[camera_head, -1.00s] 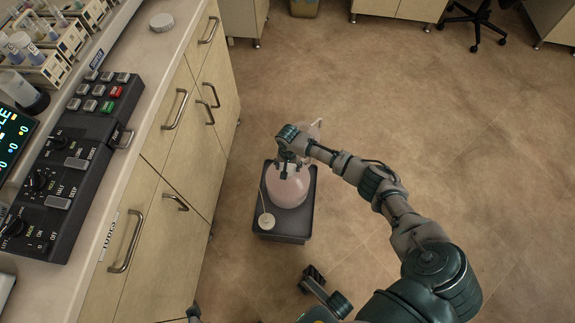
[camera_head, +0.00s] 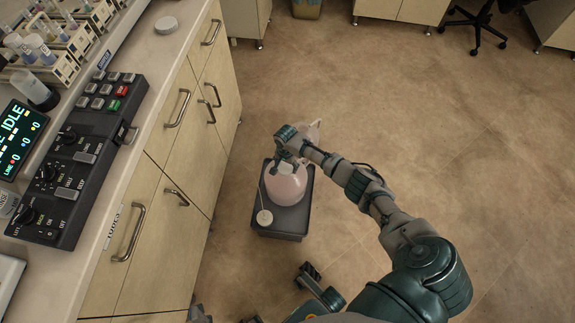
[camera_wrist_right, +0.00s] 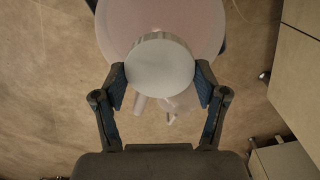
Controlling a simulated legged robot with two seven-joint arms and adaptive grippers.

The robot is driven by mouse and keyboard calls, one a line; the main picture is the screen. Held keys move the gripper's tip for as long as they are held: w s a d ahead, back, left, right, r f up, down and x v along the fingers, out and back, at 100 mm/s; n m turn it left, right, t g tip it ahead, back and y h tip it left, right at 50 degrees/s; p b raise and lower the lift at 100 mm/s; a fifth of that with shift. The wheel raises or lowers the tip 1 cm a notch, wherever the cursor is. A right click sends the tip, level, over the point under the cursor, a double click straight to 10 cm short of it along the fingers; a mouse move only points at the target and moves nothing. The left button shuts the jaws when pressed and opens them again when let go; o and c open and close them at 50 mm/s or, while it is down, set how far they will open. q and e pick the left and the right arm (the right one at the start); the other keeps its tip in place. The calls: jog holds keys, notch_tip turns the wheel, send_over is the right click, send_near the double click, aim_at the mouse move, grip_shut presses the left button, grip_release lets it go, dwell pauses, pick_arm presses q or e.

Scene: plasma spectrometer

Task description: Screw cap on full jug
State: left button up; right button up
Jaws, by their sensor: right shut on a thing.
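A pale pink jug (camera_head: 286,184) stands upright on a dark grey tray (camera_head: 291,222) on the floor, its handle towards the back. My right gripper (camera_head: 281,163) is over the jug's top. In the right wrist view its two fingers (camera_wrist_right: 160,88) are shut on a round white cap (camera_wrist_right: 160,65) by its sides. The pink jug (camera_wrist_right: 112,25) shows right behind the cap. The cap hides the jug's mouth, so I cannot tell whether its thread is engaged. My left gripper cannot be made out.
A small round white piece (camera_head: 264,217) with a thin tube lies at the tray's left front. A cabinet with handles (camera_head: 177,205) stands close on the left. A control panel (camera_head: 80,160) and a white round lid (camera_head: 166,24) are on the counter. The floor to the right is clear.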

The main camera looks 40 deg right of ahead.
jog(key=shift+w+a+r+m+p, duration=0.1)
jog(key=shift+w+r+m+p, duration=0.1)
jog(key=shift+m+p, duration=0.95)
jog(key=shift+m, duration=1.05)
jog(key=shift+m+p, duration=0.5)
jog(key=shift+m, duration=1)
pick_arm(q)
jog(key=w+d+f+m+g+h, duration=0.1)
jog(key=w+f+m+g, duration=0.1)
jog(key=w+f+g, duration=0.4)
jog(key=shift+w+d+g+p, duration=0.25)
jog(key=shift+w+g+p, duration=0.15)
jog(key=shift+g, duration=0.7)
pick_arm(e)
jog(key=shift+f+m, duration=0.1)
jog(key=shift+m, duration=1.2)
jog(key=o, duration=0.8)
jog(key=shift+c, duration=0.2)
pick_arm(q)
jog(key=shift+w, duration=0.15)
pick_arm(e)
jog(key=shift+s+f, duration=0.1)
